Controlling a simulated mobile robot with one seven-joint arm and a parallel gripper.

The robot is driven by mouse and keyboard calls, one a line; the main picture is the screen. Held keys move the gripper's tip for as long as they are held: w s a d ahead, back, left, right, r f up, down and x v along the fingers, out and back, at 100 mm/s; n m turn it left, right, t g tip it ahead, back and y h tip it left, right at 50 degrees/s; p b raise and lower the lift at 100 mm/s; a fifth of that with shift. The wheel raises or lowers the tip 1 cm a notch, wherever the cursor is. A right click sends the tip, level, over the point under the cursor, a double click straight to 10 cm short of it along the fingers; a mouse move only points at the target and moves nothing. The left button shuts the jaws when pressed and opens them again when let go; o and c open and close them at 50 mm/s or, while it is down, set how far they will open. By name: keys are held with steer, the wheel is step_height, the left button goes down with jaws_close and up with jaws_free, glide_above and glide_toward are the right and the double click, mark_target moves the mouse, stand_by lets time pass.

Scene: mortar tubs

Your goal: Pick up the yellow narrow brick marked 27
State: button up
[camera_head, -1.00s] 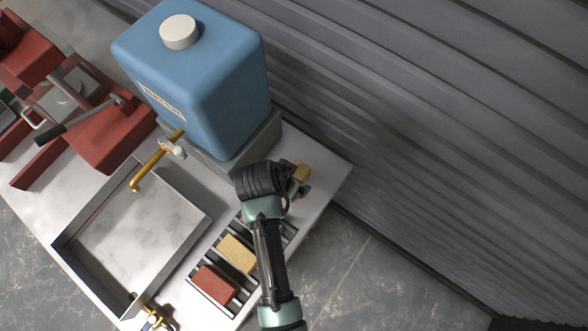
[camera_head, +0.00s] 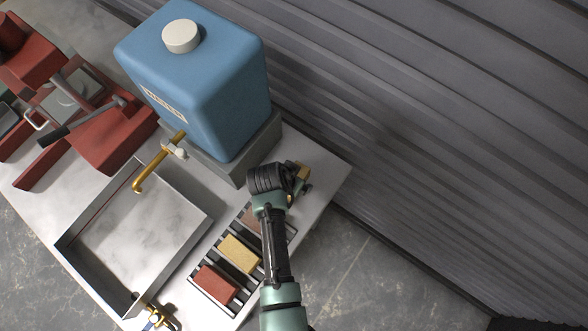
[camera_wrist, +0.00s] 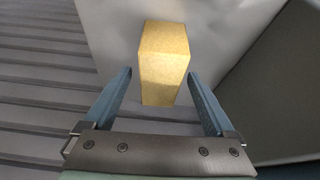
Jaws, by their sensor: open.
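A yellow narrow brick (camera_wrist: 163,60) stands on the pale table top in the wrist view. No number shows on the faces I see. In the head view a small part of it (camera_head: 304,171) shows beyond my wrist, near the table's right corner. My gripper (camera_wrist: 158,75) is open, with one finger on each side of the brick's near part and a gap visible on both sides. In the head view my gripper (camera_head: 301,187) is mostly hidden behind my wrist.
A slatted rack (camera_head: 253,279) holds a red brick (camera_head: 215,284), another yellow brick (camera_head: 239,254) and a partly hidden brownish brick (camera_head: 252,217). A blue tank (camera_head: 205,90) on a grey base stands close to my gripper. A metal tray (camera_head: 198,226) lies left; a corrugated wall rises behind.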

steer(key=shift+f, duration=0.25)
stand_by(0.4)
steer(key=shift+r, duration=0.1)
jaws_close()
